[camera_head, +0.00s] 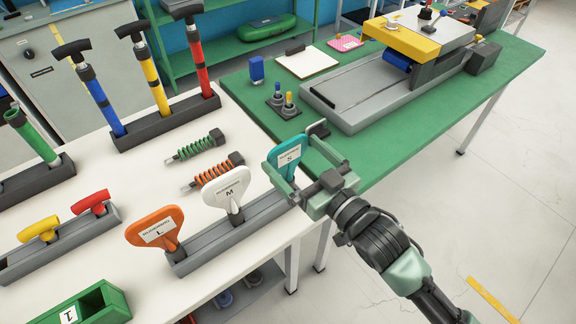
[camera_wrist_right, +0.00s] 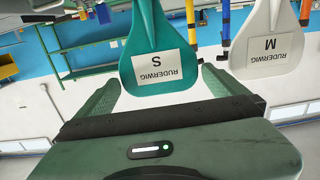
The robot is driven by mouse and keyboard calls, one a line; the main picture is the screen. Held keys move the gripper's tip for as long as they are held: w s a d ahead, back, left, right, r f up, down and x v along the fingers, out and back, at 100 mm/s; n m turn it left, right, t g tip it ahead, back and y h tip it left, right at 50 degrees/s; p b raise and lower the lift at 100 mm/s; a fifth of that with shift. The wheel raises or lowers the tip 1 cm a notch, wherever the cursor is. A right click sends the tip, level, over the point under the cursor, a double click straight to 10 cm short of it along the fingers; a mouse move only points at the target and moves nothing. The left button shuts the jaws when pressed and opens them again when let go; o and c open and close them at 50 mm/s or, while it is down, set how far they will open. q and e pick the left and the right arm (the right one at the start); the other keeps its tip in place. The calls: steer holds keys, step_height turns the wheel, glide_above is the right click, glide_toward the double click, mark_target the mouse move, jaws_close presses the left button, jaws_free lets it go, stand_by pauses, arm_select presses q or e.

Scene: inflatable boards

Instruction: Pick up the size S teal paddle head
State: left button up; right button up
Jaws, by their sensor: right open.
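The teal paddle head (camera_head: 289,153) with an S label stands upright at the right end of a grey rack (camera_head: 236,238) on the white table. My right gripper (camera_head: 296,162) is open, with its green fingers on either side of the teal head. In the right wrist view the teal head (camera_wrist_right: 160,50) hangs upside down in the picture, between and beyond the open fingertips (camera_wrist_right: 158,85). I cannot tell whether the fingers touch it. My left gripper does not show.
In the same rack stand a white M paddle head (camera_head: 228,187) and an orange L one (camera_head: 155,228). Two coiled springs (camera_head: 217,172) lie behind the rack. A green bench (camera_head: 400,130) with a grey machine (camera_head: 370,95) adjoins at the right. Open floor lies at the right.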

mark_target(289, 152)
steer(key=shift+x, duration=1.55)
steer(key=c, duration=1.6)
steer(key=shift+o, duration=0.2)
steer(key=shift+r, duration=0.1)
